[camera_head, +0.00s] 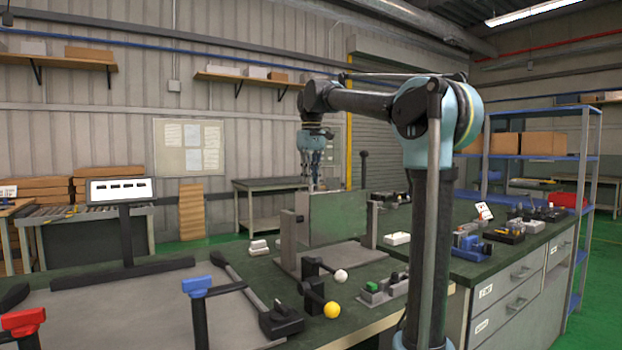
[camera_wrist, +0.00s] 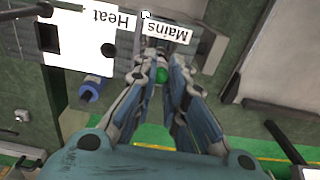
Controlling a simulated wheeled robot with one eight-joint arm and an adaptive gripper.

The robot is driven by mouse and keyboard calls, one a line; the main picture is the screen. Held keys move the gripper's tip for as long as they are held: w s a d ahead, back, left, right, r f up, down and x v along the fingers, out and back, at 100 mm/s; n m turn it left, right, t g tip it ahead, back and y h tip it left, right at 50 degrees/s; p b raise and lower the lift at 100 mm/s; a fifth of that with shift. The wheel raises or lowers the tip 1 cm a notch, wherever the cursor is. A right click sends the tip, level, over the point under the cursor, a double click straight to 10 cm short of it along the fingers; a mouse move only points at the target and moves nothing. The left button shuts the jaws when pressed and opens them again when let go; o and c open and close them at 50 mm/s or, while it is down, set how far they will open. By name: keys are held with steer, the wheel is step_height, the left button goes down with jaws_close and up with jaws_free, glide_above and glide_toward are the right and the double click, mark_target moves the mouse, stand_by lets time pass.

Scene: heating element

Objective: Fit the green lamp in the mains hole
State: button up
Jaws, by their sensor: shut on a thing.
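My gripper (camera_wrist: 160,78) is shut on the green lamp (camera_wrist: 161,75), whose small round green end shows between the fingertips in the wrist view. In the head view my gripper (camera_head: 314,186) points down at the top of the grey-green upright panel (camera_head: 338,218), and the lamp cannot be made out. In the wrist view the "Mains" label (camera_wrist: 168,30) appears upside down just beyond the fingertips. The "Heat" label (camera_wrist: 111,20) is to its left. The mains hole itself cannot be clearly seen, and I cannot tell whether the lamp touches the panel.
A blue cylindrical part (camera_wrist: 91,89) is left of the fingers in the wrist view. Levers with a yellow knob (camera_head: 332,310) and a white knob (camera_head: 341,276) stand before the panel. A green-and-grey block (camera_head: 376,291) lies to their right.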

steer(key=shift+f, duration=1.05)
steer(key=o, duration=0.8)
step_height(320, 180, up, 12)
steer(key=shift+f, duration=0.1)
stand_by(0.5)
